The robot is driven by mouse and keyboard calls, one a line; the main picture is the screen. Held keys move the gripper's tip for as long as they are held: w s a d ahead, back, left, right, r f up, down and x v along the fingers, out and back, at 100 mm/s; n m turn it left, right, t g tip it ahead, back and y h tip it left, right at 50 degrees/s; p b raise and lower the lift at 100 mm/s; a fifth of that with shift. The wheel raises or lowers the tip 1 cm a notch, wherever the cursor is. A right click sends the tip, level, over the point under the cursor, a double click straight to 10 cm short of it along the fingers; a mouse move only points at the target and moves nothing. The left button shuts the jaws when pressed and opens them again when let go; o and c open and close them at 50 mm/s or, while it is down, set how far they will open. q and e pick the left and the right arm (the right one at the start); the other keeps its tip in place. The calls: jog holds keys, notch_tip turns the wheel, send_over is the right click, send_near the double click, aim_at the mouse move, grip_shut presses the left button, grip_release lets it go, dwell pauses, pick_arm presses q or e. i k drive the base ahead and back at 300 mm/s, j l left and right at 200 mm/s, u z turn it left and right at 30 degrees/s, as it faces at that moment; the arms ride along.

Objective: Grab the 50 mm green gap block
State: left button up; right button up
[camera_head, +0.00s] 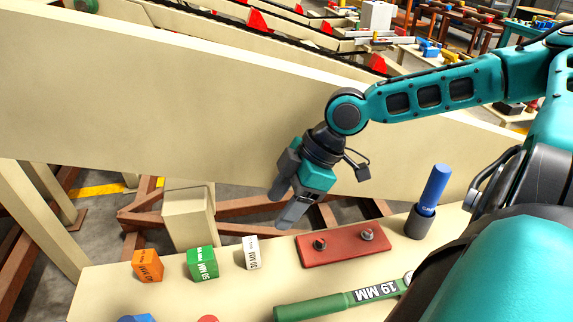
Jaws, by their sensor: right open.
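The green gap block (201,263), lettered 50 MM, sits on the cream bench top between an orange block (148,266) and a white block (252,252). My right gripper (283,212) hangs from the teal arm coming in from the right. It is open and empty, fingers pointing down and left. In the picture its fingertips are above and to the right of the white block, and apart from the green block. My left gripper is not in view.
A red plate with two bolts (345,247), a green 19 MM wrench (340,301) and a blue tool in a dark cup (430,205) stand to the right. A long cream panel (180,110) rises behind the bench. Blue and red items are cut off at the bottom edge.

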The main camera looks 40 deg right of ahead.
aim_at(202, 263)
jog(key=k, duration=1)
